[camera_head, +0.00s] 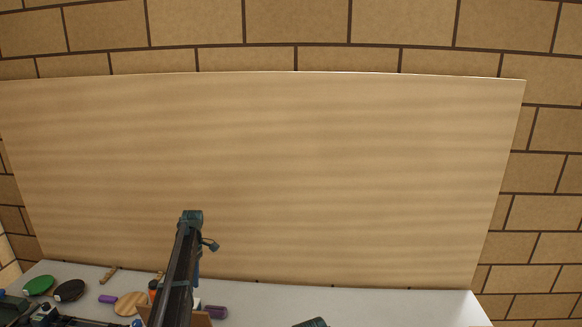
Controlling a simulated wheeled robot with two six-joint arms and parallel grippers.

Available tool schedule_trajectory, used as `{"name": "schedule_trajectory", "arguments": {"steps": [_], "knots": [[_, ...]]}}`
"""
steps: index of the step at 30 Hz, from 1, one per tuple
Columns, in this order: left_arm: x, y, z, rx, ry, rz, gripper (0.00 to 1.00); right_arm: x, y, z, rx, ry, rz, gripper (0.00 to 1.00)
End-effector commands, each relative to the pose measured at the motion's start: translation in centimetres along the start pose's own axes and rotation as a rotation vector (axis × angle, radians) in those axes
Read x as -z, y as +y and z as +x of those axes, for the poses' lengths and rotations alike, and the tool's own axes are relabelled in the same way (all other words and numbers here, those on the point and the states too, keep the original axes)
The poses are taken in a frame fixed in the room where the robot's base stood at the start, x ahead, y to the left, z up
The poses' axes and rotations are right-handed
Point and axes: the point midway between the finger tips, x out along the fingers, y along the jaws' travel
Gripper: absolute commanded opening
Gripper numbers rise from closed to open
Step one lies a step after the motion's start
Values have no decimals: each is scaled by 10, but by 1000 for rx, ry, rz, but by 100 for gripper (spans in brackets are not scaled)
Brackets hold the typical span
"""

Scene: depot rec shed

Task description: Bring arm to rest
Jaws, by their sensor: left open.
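My left arm (179,275) rises from the bottom edge, left of centre, over the back of the pale table. Its upper end (192,217) stands in front of the wooden board. The left gripper (209,246) is small and partly hidden by the arm; it is open, and nothing shows held in it. My right gripper is not in view.
On the pale table (375,300) lie a green round paddle (38,285), a black one (70,290), a wooden disc (130,303) with a purple handle, and a purple item (215,312). A wooden board (300,180) stands behind.

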Motion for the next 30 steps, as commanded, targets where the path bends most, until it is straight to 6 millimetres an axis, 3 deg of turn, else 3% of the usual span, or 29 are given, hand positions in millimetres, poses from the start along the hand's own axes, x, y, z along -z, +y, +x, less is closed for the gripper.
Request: {"name": "schedule_trajectory", "arguments": {"steps": [11, 17, 23, 30], "knots": [[-28, -31, 14, -42, 12, 159, 45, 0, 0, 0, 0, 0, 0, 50], [-56, -64, 27, -84, 30, 329, 45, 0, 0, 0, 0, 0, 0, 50], [-96, -117, 49, -148, 71, 598, 45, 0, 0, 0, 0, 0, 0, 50], [-150, -200, 80, -238, 161, 1017, 45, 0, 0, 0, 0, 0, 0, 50]]}}
